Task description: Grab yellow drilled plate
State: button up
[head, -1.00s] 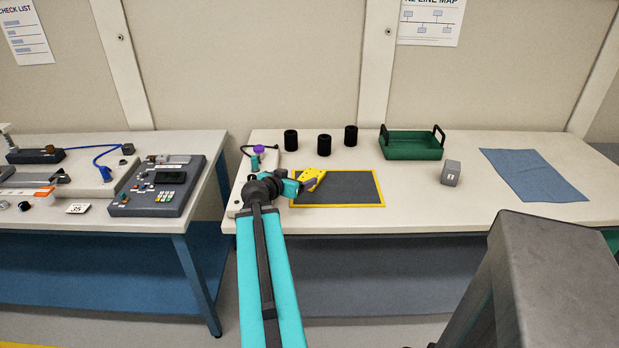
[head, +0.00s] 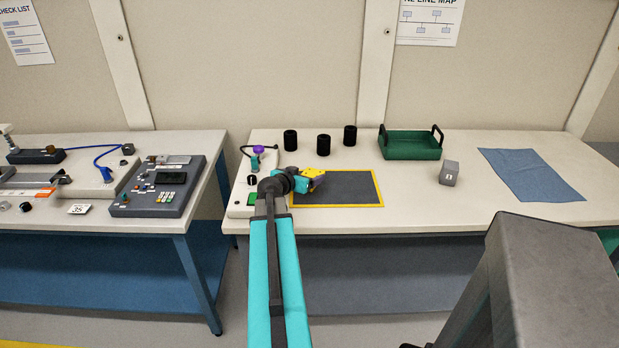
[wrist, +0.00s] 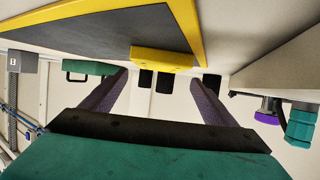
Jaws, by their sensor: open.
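The yellow drilled plate (head: 323,172) lies at the left part of the dark mat (head: 350,187), which has a yellow border. In the head view my gripper and wrist partly hide the plate. In the wrist view the plate (wrist: 162,59) shows as a yellow block at the mat's edge, ahead of my fingers and roughly between their lines. My gripper (wrist: 158,78) is open, with a purple-grey finger on each side and nothing between them. In the head view my gripper (head: 314,183) is over the mat's left part, close to the plate. I cannot tell whether they touch.
Several black cylinders, including one (head: 323,145), stand behind the mat. A green tray (head: 410,147), a grey cube (head: 449,173) and a blue cloth (head: 530,174) are to the right. A white fixture (head: 242,190) with a purple-topped part (head: 258,149) stands close on the left.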

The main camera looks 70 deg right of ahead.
aim_at(314, 171)
jog(key=shift+d, duration=0.1)
jog(key=shift+p+x, duration=0.55)
jog(key=shift+x, duration=0.35)
jog(key=shift+p+x, duration=0.55)
jog(key=shift+x, duration=1.05)
jog(key=c, duration=1.4)
